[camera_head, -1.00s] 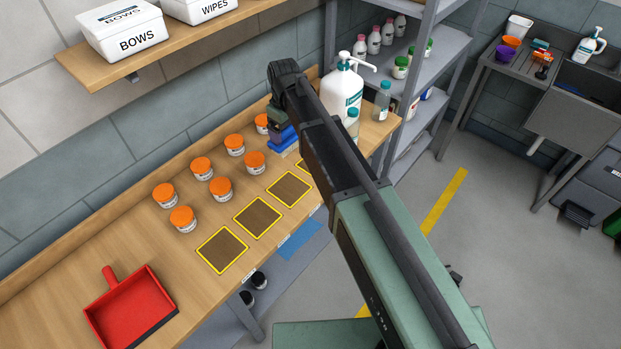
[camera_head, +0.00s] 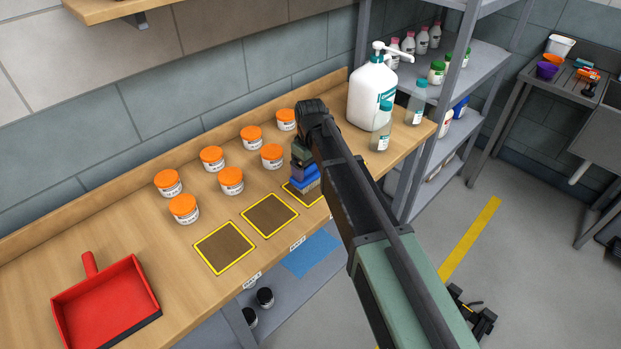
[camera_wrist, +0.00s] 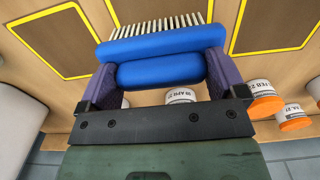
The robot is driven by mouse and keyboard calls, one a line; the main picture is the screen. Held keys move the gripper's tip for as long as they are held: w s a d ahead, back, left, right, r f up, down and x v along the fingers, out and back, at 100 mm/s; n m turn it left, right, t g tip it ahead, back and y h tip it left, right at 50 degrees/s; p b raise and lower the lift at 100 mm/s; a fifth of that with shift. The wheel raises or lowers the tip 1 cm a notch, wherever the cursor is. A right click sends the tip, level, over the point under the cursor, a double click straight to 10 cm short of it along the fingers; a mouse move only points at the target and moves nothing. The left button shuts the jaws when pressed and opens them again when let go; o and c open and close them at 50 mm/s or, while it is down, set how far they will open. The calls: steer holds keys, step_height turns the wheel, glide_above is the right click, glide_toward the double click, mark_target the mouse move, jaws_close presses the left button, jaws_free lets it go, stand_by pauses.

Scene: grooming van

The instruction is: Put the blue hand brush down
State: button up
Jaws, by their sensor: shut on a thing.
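My gripper (camera_head: 305,168) is shut on the blue hand brush (camera_head: 306,178) over the workbench. In the wrist view the brush (camera_wrist: 160,42) sits between the two purple fingers, with its pale bristles pointing away from my palm. In the head view the brush overlaps the back of a yellow-outlined brown square (camera_head: 313,198) on the bench. Two more such squares, a middle one (camera_head: 269,215) and a left one (camera_head: 224,247), lie bare. I cannot tell whether the bristles touch the bench. My arm hides part of the bench to the right.
Several orange-lidded jars (camera_head: 231,181) stand behind the squares, one close to the brush. A white pump bottle (camera_head: 371,95) and small clear bottles (camera_head: 416,103) stand at the right end. A red dustpan (camera_head: 105,303) lies at the left. A grey shelf unit (camera_head: 480,70) stands beyond.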

steer(key=shift+f, duration=0.65)
steer(key=o, duration=0.6)
step_height(320, 180, up, 12)
steer(key=p, duration=1.2)
steer(key=shift+r, duration=0.2)
